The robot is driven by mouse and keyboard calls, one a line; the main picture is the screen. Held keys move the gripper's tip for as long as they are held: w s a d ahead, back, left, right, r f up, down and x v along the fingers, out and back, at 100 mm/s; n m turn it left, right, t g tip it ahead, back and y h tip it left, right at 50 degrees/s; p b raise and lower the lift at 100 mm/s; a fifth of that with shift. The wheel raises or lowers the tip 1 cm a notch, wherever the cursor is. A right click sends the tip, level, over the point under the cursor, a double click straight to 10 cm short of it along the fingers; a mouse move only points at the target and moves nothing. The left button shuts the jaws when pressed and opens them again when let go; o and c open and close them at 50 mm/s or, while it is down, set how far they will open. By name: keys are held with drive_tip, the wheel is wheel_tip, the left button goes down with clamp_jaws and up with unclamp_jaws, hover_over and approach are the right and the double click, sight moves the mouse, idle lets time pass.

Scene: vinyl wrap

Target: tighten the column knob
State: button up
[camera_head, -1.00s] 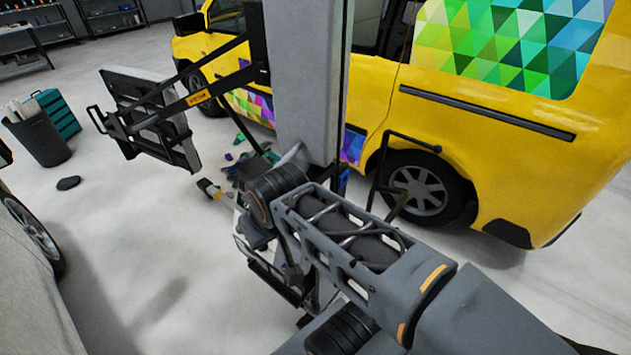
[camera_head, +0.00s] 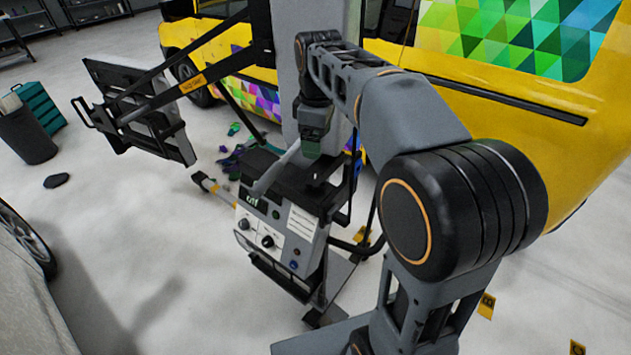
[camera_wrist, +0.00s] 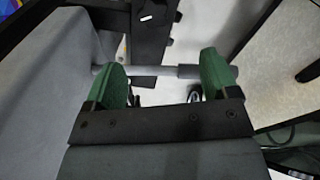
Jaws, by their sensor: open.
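The grey column (camera_head: 340,22) stands upright in front of the yellow van, and its smooth side fills the left of the wrist view (camera_wrist: 45,85). A light grey rod (camera_wrist: 150,70) runs across from the column side, with a thicker sleeve toward its right end; it looks like the column knob. My gripper (camera_wrist: 163,66) is open, its two green fingers apart with the rod crossing between them. I cannot tell whether they touch it. In the head view my gripper (camera_head: 308,150) hangs low in front of the column, above the control box; the knob is not clear there.
The control box (camera_head: 270,235) with dials stands below my gripper. A tilted black-framed panel (camera_head: 140,110) hangs on arms to the left. The yellow van (camera_head: 470,120) is close behind. Yellow markers (camera_head: 487,305) lie right. Open floor (camera_head: 130,240) lies left.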

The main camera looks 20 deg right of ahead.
sight(315, 180)
drive_tip(key=shift+n+g, duration=0.3)
drive_tip(key=shift+n, duration=0.5)
drive_tip(key=f, duration=0.4)
drive_tip(key=w+f, duration=0.1)
drive_tip(key=f, duration=0.4)
drive_tip(key=w+f, duration=0.1)
drive_tip(key=f, duration=0.4)
drive_tip(key=shift+w, duration=0.1)
drive_tip(key=shift+c, duration=0.2)
drive_tip(key=c, duration=0.9)
